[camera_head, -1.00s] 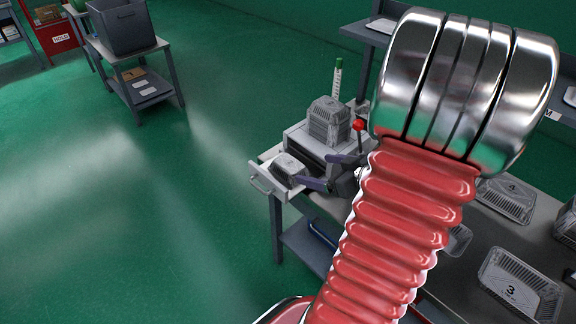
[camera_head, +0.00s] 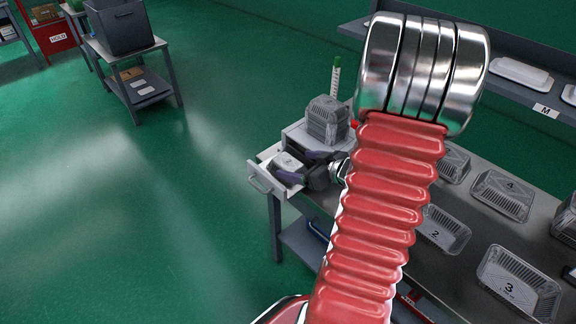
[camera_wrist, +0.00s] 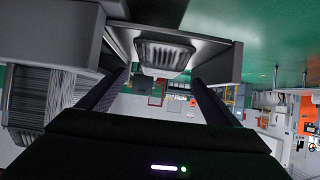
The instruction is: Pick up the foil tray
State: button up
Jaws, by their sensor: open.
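A silver foil tray (camera_head: 285,163) lies in the pulled-out drawer (camera_head: 262,183) at the left end of the workbench. In the wrist view the foil tray (camera_wrist: 163,55) shows inside the drawer, ahead of and between my two dark fingers. My gripper (camera_head: 303,167) is open at the drawer, with a finger to either side of the tray and partly covering it. I cannot tell whether the fingers touch it. My wrist view also shows my gripper (camera_wrist: 162,84) with a clear gap between the fingers.
A stack of foil trays (camera_head: 327,121) stands on the drawer cabinet. Numbered foil trays, such as tray 3 (camera_head: 522,285) and tray 4 (camera_head: 503,195), lie on the bench. My red arm hides part of the bench. Open green floor (camera_head: 110,220) lies left.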

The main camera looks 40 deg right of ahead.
aim_at(289, 163)
jog(key=shift+w+f, duration=0.1)
jog(key=shift+w, duration=0.05)
jog(key=shift+x, duration=2.7)
jog(key=shift+c, duration=0.4)
jog(key=c, duration=1.1)
